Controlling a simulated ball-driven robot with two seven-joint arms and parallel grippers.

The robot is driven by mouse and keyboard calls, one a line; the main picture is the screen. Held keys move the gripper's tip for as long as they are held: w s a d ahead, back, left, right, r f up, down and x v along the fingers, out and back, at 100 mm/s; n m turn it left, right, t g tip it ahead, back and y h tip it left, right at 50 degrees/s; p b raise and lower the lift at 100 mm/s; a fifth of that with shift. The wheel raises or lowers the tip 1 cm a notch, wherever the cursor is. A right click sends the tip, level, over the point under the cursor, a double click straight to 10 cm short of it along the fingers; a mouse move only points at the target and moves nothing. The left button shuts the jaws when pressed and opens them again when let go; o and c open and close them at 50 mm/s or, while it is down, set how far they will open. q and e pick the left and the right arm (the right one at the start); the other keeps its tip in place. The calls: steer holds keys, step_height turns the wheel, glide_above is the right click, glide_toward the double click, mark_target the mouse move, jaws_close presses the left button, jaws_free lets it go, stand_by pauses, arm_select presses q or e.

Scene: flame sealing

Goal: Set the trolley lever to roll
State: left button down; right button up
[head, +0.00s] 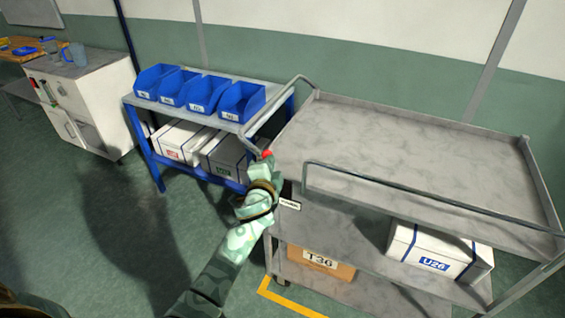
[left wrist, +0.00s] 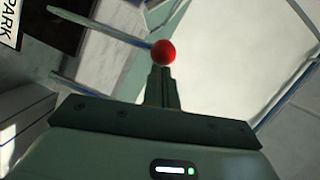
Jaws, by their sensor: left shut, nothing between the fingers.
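The grey metal trolley (head: 400,140) stands at the right in the head view. Its lever shows as a red ball knob (head: 267,154) at the trolley's left end. In the left wrist view the red knob (left wrist: 163,52) sits on the end of a thin metal rod (left wrist: 100,27) coming from the upper left. A label reading PARK (left wrist: 9,22) is at the upper left corner there. My left gripper (head: 266,168) is shut and empty, its fingertips (left wrist: 162,76) right at the knob; I cannot tell if they touch it. My right gripper is out of view.
The trolley carries a box marked U26 (head: 438,252) and a brown box marked T36 (head: 318,263) on lower shelves. A blue rack (head: 156,170) with several blue bins stands behind left. A white cabinet (head: 90,105) is farther left. Open green floor lies at the lower left.

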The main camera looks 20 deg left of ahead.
arm_select(q)
steer(key=a+n+p, duration=0.2)
steer(key=a, duration=0.4)
steer(key=shift+a+f+n+g+h+p, duration=0.15)
steer(key=shift+f+n+g+h+p, duration=0.15)
steer(key=shift+f+n+h, duration=0.15)
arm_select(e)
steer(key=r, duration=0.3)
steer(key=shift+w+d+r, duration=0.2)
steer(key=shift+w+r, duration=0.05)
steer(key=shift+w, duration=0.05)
arm_select(q)
steer(key=shift+a, duration=0.1)
